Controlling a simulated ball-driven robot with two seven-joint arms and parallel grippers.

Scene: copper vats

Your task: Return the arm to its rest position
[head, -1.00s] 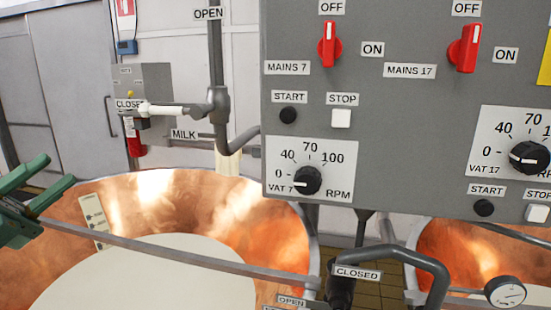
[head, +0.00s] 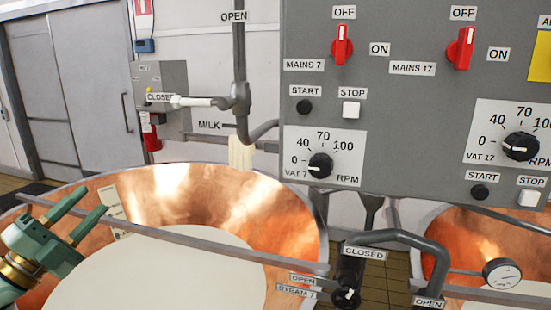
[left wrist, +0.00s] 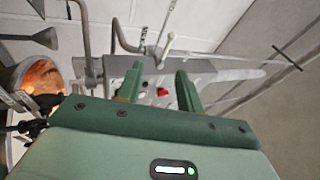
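My left gripper (head: 94,198) is green and shows at the left of the head view, in front of the near copper vat (head: 285,220). Its two fingers point up and to the right. They stand apart with nothing between them. In the left wrist view the same two fingers (left wrist: 158,75) are also spread and empty, with the wall and grey fittings behind them. My right gripper is in neither view.
A grey control panel (head: 405,120) with red switches and black knobs fills the upper right. A metal bar (head: 200,242) crosses the near vat, which holds white milk (head: 165,280). A milk valve with a white handle (head: 195,102) is behind. A second vat (head: 470,235) is at right.

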